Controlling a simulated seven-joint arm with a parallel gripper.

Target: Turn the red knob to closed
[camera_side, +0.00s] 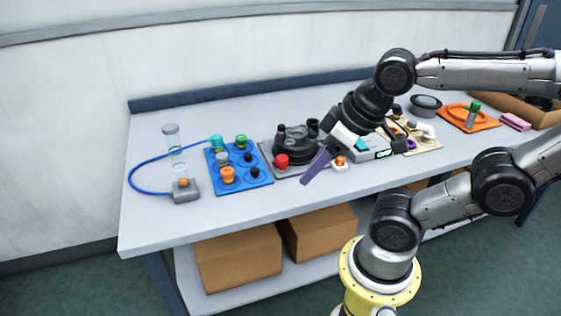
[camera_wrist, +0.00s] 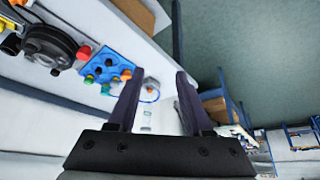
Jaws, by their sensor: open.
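The red knob (camera_side: 282,160) is on the front of a black round device (camera_side: 295,142) on the bench. In the wrist view the red knob (camera_wrist: 84,52) shows at the upper left, outside the space between my fingers. My gripper (camera_side: 312,170) is above the bench, to the right of the red knob and apart from it, with its purple fingers slanting down to the left. In the wrist view my gripper (camera_wrist: 158,75) is open, with nothing held between its two fingers. The knob's exact angle is too small to tell.
A blue tray (camera_side: 213,187) with several coloured knobs or stoppers lies left of the device. A glass column on a grey base (camera_side: 186,192) with a blue hose stands further left. A small white box with an orange button (camera_side: 340,162) is right of my fingertips. The front left bench is clear.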

